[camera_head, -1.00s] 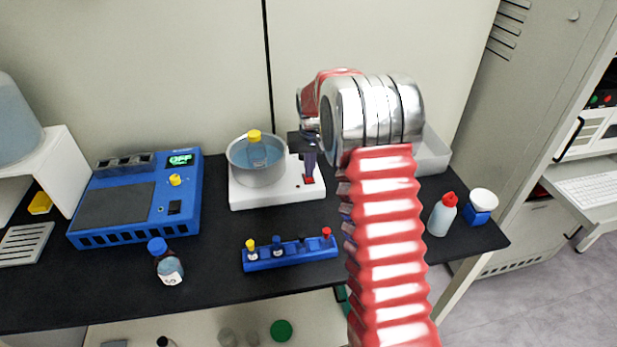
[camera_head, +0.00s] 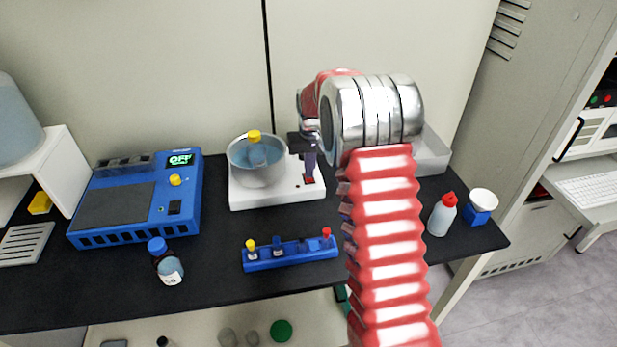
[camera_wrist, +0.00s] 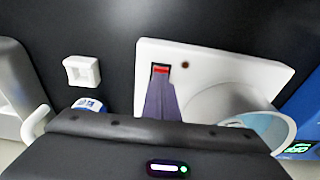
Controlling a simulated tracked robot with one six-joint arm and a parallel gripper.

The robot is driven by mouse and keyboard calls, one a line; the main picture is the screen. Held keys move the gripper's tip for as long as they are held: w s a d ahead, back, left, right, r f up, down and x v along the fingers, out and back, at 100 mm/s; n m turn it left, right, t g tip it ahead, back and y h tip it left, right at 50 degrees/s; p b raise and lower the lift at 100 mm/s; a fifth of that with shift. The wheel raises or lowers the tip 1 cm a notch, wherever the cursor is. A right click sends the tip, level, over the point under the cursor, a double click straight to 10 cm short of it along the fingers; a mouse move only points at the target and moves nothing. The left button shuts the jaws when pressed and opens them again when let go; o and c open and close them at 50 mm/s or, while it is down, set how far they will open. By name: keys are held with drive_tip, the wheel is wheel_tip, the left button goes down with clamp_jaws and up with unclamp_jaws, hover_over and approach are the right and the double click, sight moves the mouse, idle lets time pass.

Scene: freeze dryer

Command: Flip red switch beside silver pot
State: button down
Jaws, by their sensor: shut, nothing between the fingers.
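The silver pot (camera_head: 258,165) stands on a white base plate (camera_head: 262,198) on the black bench, with a yellow-capped bottle inside it. The red switch (camera_head: 309,180) sits on the plate to the right of the pot. In the wrist view the red switch (camera_wrist: 160,69) shows just beyond the fingertips, with the pot (camera_wrist: 225,103) to the right. My gripper (camera_head: 310,172) is shut and empty, its purple fingers pointing down at the switch. In the wrist view the fingertips (camera_wrist: 160,80) overlap the switch's edge; I cannot tell whether they touch it.
A blue device (camera_head: 140,205) with an OFF display stands at the left. A white bottle with a red cap (camera_head: 442,216) stands right of my arm.

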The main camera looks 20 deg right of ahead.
drive_tip(key=shift+f, duration=0.5)
idle(0.4)
wheel_tip(320, 180, up, 7)
idle(1.2)
idle(0.4)
